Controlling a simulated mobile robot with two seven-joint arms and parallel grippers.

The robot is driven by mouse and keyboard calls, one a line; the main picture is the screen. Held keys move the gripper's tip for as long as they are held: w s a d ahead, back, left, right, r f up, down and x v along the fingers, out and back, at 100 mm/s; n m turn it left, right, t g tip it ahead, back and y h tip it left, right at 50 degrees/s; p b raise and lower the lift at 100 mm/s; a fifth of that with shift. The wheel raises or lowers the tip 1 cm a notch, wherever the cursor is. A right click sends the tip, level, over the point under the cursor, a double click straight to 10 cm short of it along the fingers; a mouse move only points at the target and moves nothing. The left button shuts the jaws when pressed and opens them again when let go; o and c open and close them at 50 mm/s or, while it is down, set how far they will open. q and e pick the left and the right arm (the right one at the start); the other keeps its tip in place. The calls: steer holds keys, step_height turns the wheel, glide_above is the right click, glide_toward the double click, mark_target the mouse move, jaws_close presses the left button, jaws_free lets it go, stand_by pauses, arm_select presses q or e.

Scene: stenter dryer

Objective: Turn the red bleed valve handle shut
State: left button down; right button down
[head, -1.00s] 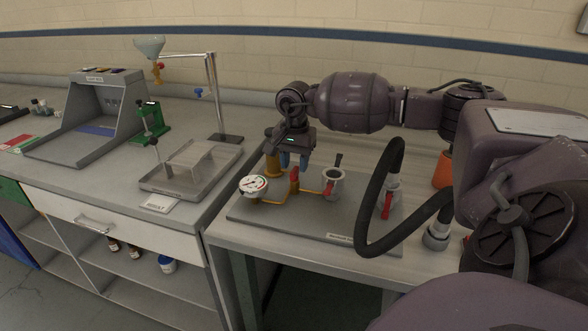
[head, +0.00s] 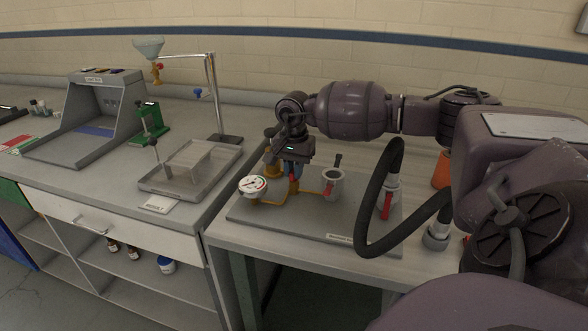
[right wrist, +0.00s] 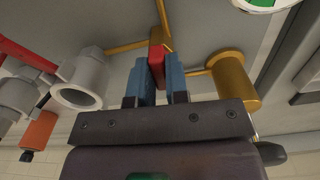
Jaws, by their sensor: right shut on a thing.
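The red bleed valve handle (right wrist: 156,65) sits between the blue fingers of my right gripper (right wrist: 156,78) in the right wrist view, and the gripper is shut on it. In the head view the right gripper (head: 293,172) points down over the brass pipework, and only a little red of the handle (head: 293,188) shows below the fingers. The handle's lower end meets a thin brass pipe. A round white pressure gauge (head: 253,187) stands at the left end of the pipe. A grey cup-like fitting (head: 333,182) stands to the right. My left gripper is not in view.
The pipework is on a grey plate (head: 300,226) on the bench. A brass cylinder (right wrist: 234,82) stands close beside my right fingers. A clear-covered tray (head: 190,165) is on the left bench.

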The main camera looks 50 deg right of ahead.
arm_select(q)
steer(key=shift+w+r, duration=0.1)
arm_select(e)
steer(key=shift+m, duration=0.4)
steer(key=m, duration=0.2)
steer(key=shift+m, duration=0.4)
steer(key=m, duration=0.2)
steer(key=shift+m, duration=0.3)
steer(key=m, duration=0.4)
steer(key=shift+r+m+p, duration=0.1)
steer(key=shift+m+p, duration=0.2)
steer(key=shift+p, duration=0.05)
steer(key=m, duration=0.4)
steer(key=shift+p, duration=0.35)
steer(key=shift+m, duration=1.1)
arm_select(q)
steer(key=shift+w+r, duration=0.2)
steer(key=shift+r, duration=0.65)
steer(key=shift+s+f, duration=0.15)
arm_select(e)
steer(key=shift+m, duration=0.3)
